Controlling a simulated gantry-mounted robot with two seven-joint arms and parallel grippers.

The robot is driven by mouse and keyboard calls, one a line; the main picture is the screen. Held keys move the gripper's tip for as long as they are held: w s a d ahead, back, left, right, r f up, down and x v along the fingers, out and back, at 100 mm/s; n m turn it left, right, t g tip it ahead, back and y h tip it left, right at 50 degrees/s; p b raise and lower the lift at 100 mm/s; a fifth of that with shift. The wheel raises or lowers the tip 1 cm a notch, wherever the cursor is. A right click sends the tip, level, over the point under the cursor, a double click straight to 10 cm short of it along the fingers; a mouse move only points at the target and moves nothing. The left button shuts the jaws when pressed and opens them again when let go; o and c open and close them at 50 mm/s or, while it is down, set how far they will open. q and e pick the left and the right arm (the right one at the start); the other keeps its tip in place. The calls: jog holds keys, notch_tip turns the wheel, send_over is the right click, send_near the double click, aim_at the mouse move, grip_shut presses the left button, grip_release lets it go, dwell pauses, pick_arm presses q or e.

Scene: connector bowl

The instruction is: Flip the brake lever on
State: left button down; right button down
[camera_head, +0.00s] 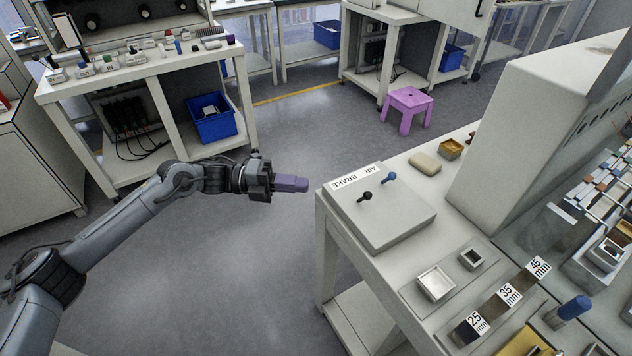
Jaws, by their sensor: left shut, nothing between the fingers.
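A light grey control box (385,222) sits on the near corner of the white workbench at the right. A black lever (365,197) stands on the box beside the word BRAKE. A blue lever (389,178) stands beside the word AIR. Both levers lean over. My left gripper (303,185), with purple fingers, is shut and empty. It is left of the box, apart from it, and points toward the label. My right gripper is out of view.
Small square trays (436,283) and a beige block (425,163) lie on the bench around the box. A large white machine housing (530,135) rises behind. A purple stool (408,108) stands on the floor beyond. Open floor lies below my left arm.

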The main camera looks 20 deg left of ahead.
pick_arm(q)
jog(key=shift+v, duration=1.25)
jog(key=shift+d, duration=0.1)
